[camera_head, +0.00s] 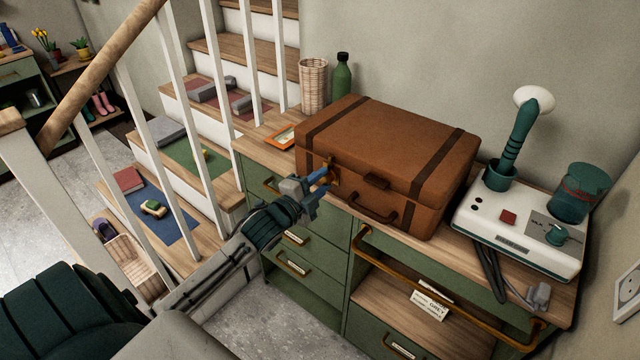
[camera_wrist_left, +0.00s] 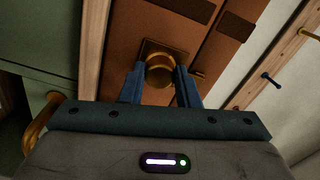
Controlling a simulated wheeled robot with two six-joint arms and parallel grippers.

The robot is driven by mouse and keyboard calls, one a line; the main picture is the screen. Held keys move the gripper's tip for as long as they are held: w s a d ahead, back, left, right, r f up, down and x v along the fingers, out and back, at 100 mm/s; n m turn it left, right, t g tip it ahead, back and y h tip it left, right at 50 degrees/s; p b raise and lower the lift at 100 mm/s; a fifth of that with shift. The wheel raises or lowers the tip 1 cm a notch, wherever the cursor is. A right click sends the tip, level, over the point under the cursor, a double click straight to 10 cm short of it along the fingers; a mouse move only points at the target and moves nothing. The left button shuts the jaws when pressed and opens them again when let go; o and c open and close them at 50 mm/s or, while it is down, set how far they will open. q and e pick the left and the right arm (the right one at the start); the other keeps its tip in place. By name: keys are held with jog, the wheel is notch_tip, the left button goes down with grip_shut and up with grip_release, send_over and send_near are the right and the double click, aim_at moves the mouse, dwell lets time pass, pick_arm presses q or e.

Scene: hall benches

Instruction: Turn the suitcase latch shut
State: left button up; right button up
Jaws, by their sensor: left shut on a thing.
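A brown suitcase (camera_head: 400,150) with dark straps lies closed on the wooden top of a green cabinet. Its brass latch (camera_head: 332,177) is on the front face near the left end, and shows in the left wrist view as a round brass knob (camera_wrist_left: 160,72) on a square plate. My left gripper (camera_head: 322,182) is at the latch, its blue fingers shut on the knob from both sides. In the left wrist view the fingers (camera_wrist_left: 160,88) flank the knob, and a small brass piece juts out to its right. My right gripper is not in view.
A white appliance (camera_head: 520,225) with a green-handled tool stands right of the suitcase. A wicker cup (camera_head: 313,85), a green bottle (camera_head: 341,75) and an orange frame (camera_head: 282,136) are behind and left. A brass rail (camera_head: 440,292) runs along the cabinet front. Stair balusters stand left.

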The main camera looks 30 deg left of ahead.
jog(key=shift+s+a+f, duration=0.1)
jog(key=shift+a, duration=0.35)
pick_arm(q)
jog(key=o, duration=1)
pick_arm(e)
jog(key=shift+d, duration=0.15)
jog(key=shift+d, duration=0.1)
pick_arm(q)
jog(key=shift+s+f, duration=0.1)
jog(key=shift+s, duration=0.35)
jog(key=shift+s+a+b, duration=0.2)
jog(key=shift+s+b, duration=0.25)
jog(key=shift+s, duration=2.05)
jog(key=shift+s+a+b, duration=0.2)
jog(key=shift+s+b, duration=0.25)
jog(key=shift+s, duration=2)
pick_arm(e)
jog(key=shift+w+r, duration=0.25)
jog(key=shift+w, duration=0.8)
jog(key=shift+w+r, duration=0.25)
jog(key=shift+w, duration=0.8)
